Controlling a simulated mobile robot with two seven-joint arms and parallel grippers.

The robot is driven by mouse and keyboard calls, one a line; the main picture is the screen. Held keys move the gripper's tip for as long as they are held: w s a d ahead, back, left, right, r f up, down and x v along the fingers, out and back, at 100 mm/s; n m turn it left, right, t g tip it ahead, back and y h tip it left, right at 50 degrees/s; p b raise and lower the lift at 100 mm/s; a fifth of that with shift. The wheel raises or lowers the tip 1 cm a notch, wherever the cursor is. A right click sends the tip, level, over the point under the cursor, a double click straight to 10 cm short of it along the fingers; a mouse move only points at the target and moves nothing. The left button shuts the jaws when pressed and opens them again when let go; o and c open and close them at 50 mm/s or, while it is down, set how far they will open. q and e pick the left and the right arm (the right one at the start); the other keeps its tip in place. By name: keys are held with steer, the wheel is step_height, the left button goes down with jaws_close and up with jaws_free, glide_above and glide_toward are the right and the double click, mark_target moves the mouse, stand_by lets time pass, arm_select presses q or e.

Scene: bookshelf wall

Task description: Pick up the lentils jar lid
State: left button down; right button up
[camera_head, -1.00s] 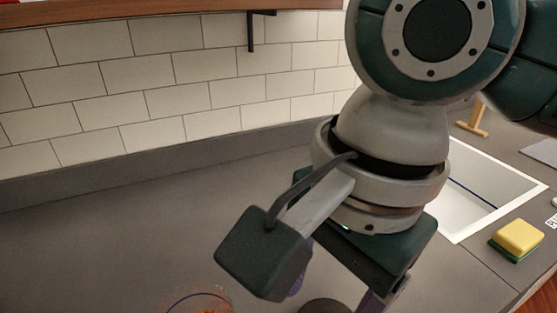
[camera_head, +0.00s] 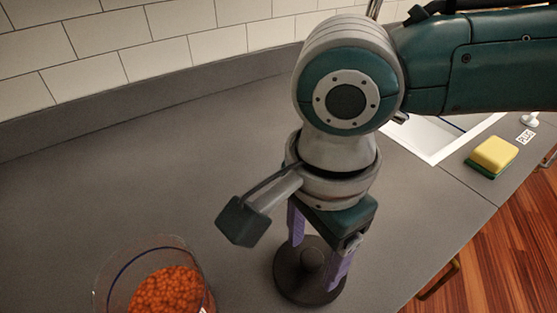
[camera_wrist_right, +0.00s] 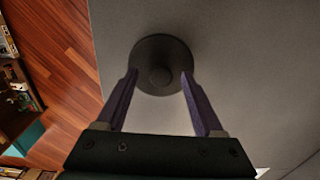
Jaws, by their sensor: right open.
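The lentils jar lid is a dark round lid (camera_head: 290,280) with a knob in its middle, lying flat on the grey counter. In the right wrist view the lid (camera_wrist_right: 172,54) and its knob lie just beyond and between the fingertips. My right gripper (camera_head: 318,262) points down over the lid, its two purple fingers apart on either side of the knob. In the wrist view the gripper (camera_wrist_right: 160,82) is open and empty. A clear glass jar (camera_head: 112,290) of orange lentils stands left of the lid. My left gripper is out of view.
A yellow and green sponge (camera_head: 493,156) lies by the white sink (camera_head: 428,138) at the right. A small white label (camera_head: 525,137) is near it. The tiled wall (camera_head: 160,45) runs along the back. The counter's left and middle are clear.

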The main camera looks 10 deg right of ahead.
steer(key=shift+f, duration=0.1)
jaws_close()
stand_by(0.5)
